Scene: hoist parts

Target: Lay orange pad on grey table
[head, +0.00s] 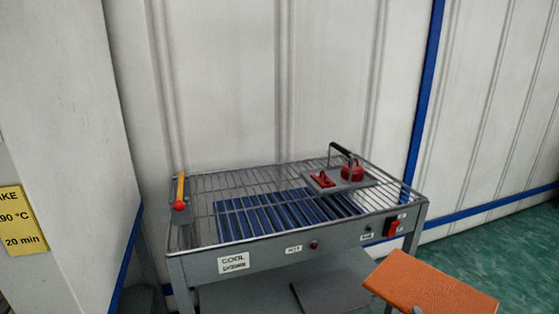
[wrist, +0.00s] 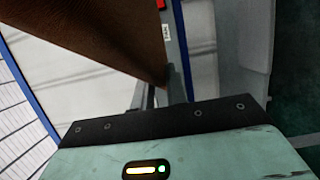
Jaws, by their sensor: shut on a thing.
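The orange pad (head: 430,290) is at the lower right of the head view, tilted, in front of the grey table's right front corner and apart from it. In the wrist view the pad (wrist: 95,35) looks dark brown and fills the upper left. My gripper (wrist: 160,92) is shut on the pad; its fingers are partly hidden behind it. The grey table (head: 268,254) has an open wire top over a blue slatted panel and a front panel marked COOL DOWN.
A grey plate with red parts and a black handle (head: 345,181) sits at the table's back right. A yellow-handled tool with a red ball (head: 180,195) is at its left edge. The wire top between them is clear. White wall panels (head: 270,80) stand behind.

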